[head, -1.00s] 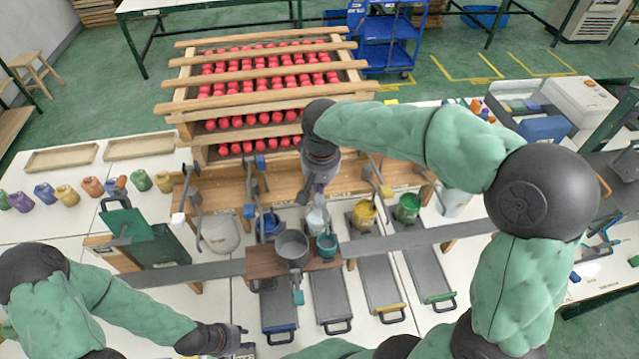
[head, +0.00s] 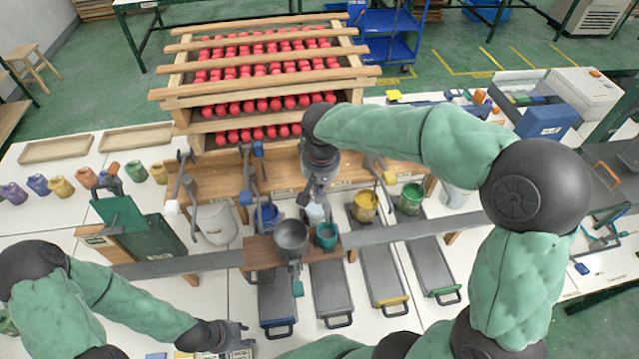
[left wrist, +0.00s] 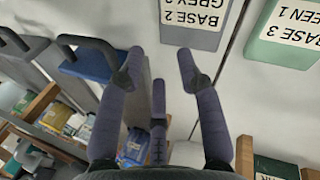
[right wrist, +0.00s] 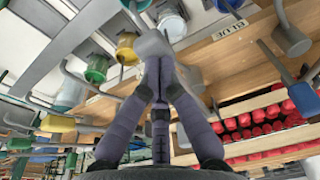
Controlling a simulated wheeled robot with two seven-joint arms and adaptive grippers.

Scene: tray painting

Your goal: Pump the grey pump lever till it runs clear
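My right gripper (right wrist: 160,75) is shut on the grey block-shaped end of the grey pump lever (right wrist: 152,45), which shows just beyond the fingertips in the right wrist view. In the head view this gripper (head: 316,192) hangs over the pump row, between the blue-ended and yellow-ended levers, and hides most of the grey lever. A pale container (head: 314,214) stands just below it, partly covered. I cannot tell whether its flow is clear. My left gripper (head: 240,338) is low at the front left of the table. Its fingers (left wrist: 160,62) are apart and empty in the left wrist view.
A wooden stand with a grey pot (head: 291,236) and a teal cup (head: 326,236) is close in front of the right gripper. A grey rail (head: 200,262) crosses the table.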

